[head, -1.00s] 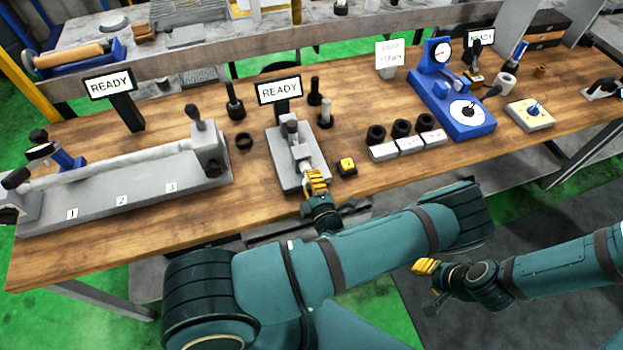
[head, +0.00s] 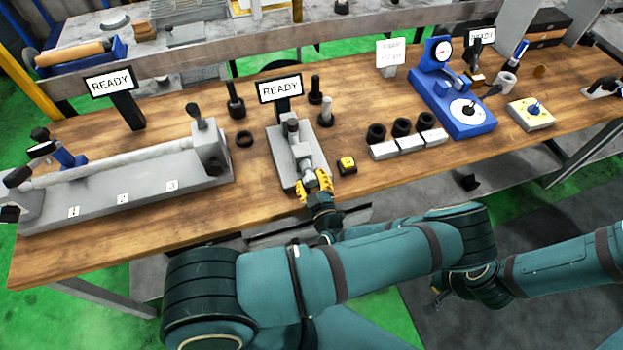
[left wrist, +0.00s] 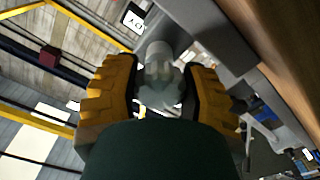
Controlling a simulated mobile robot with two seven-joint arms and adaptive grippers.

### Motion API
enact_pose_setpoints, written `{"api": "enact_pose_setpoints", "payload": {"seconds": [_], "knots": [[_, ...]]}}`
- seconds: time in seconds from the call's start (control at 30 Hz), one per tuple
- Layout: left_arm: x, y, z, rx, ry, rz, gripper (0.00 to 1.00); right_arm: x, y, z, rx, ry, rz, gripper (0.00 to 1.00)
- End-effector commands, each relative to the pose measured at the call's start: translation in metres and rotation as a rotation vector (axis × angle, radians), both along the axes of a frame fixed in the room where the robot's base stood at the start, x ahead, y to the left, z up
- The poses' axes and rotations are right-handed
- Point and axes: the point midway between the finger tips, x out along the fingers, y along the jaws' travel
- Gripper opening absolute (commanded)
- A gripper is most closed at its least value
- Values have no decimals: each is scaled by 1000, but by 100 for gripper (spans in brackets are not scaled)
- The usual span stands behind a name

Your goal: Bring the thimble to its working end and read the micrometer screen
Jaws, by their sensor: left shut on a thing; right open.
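The micrometer is a grey bench fixture (head: 283,165) in the middle of the wooden table. Its screen (head: 279,88) stands on a black post behind it and reads "READY". My left gripper (head: 315,184) is at the fixture's near end. In the left wrist view its yellow fingers (left wrist: 160,95) stand on both sides of a grey rounded part (left wrist: 158,72), which looks like the thimble, and are shut on it. The palm end of that part is hidden.
A long grey fixture (head: 130,187) lies to the left. Three black rings on light blocks (head: 409,146) and a blue gauge stand (head: 452,104) are to the right.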

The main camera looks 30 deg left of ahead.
Motion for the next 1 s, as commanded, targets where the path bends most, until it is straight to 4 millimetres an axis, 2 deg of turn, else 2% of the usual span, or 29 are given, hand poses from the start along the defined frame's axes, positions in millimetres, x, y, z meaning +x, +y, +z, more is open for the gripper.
{"api": "enact_pose_setpoints", "payload": {"seconds": [0.4,0.93,0.97,1.0], "knots": [[0,0,-1,114,135,-2,9,0,0,0,0,0,0,38],[0,0,-1,127,152,-1,9,0,0,-1,0,0,0,38],[0,0,-1,127,152,-1,54,0,0,-1,0,0,0,38],[0,0,-1,127,152,-1,68,0,0,-1,0,0,0,38]]}}
